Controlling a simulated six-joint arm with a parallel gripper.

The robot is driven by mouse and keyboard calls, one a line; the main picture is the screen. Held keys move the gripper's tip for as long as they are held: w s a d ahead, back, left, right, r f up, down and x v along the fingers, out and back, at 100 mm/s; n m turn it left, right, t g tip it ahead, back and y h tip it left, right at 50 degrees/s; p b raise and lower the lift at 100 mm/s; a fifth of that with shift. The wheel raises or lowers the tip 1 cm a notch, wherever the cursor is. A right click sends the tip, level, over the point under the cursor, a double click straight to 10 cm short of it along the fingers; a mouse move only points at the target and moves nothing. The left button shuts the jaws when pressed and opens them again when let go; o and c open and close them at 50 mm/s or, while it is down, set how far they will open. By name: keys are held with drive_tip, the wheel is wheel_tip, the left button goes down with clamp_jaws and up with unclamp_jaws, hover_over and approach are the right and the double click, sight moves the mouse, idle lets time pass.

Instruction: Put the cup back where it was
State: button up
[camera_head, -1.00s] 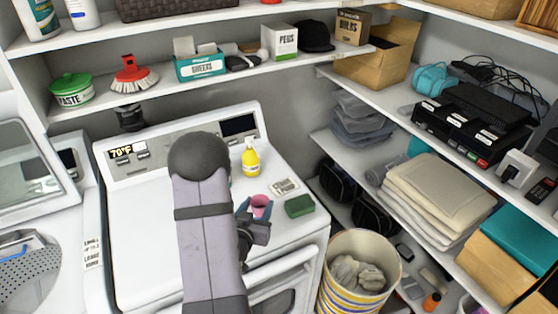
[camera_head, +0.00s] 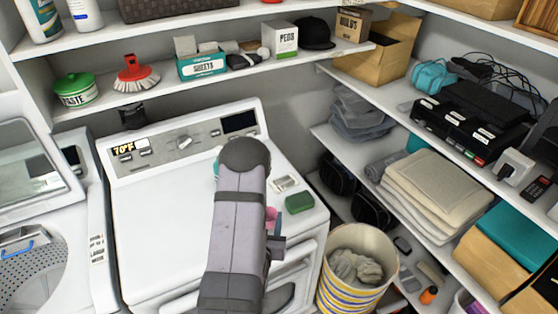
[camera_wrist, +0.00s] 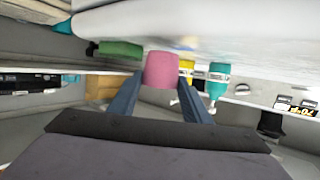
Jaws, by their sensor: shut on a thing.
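The pink cup (camera_wrist: 161,70) is between the two fingers of my gripper (camera_wrist: 160,95) in the wrist view, and the fingers are shut on it. In the head view my arm hides most of it. Only a sliver of the cup (camera_head: 271,214) shows beside the arm, over the front right of the white machine's top (camera_head: 165,215). My gripper (camera_head: 275,245) is partly hidden there too. I cannot tell whether the cup touches the top.
A green sponge (camera_head: 299,203) and a small grey-white dish (camera_head: 285,184) lie on the machine's right. A yellow bottle (camera_wrist: 187,72) and a teal container (camera_wrist: 217,80) stand near the cup. A striped bin (camera_head: 350,285) stands right of the machine. The machine's left top is clear.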

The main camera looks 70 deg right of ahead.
drive_tip(key=b+x, duration=0.3)
drive_tip(key=b, duration=0.2)
drive_tip(key=r+b+x, duration=0.1)
drive_tip(key=b+x, duration=0.1)
drive_tip(key=b, duration=0.1)
drive_tip(key=shift+w+d+f, duration=0.1)
drive_tip(key=shift+d, duration=0.4)
drive_tip(key=d+b, duration=0.1)
drive_tip(key=b, duration=0.3)
drive_tip(key=shift+w+d, duration=0.15)
drive_tip(key=shift+d, duration=0.1)
drive_tip(key=w+d, duration=0.1)
drive_tip(key=d, duration=0.5)
drive_tip(key=w+d+p, duration=0.1)
drive_tip(key=d, duration=0.6)
drive_tip(key=w+d, duration=0.1)
drive_tip(key=d, duration=0.5)
drive_tip(key=shift+w+d+r, duration=0.2)
drive_tip(key=shift+w+r, duration=0.15)
drive_tip(key=shift+w, duration=0.05)
drive_tip(key=shift+w+d, duration=0.15)
drive_tip(key=shift+d, duration=0.65)
drive_tip(key=shift+w+d, duration=0.15)
drive_tip(key=shift+d, duration=0.65)
drive_tip(key=shift+d+f, duration=0.2)
drive_tip(key=shift+f, duration=0.55)
drive_tip(key=shift+f+b, duration=0.2)
drive_tip(key=shift+b, duration=0.15)
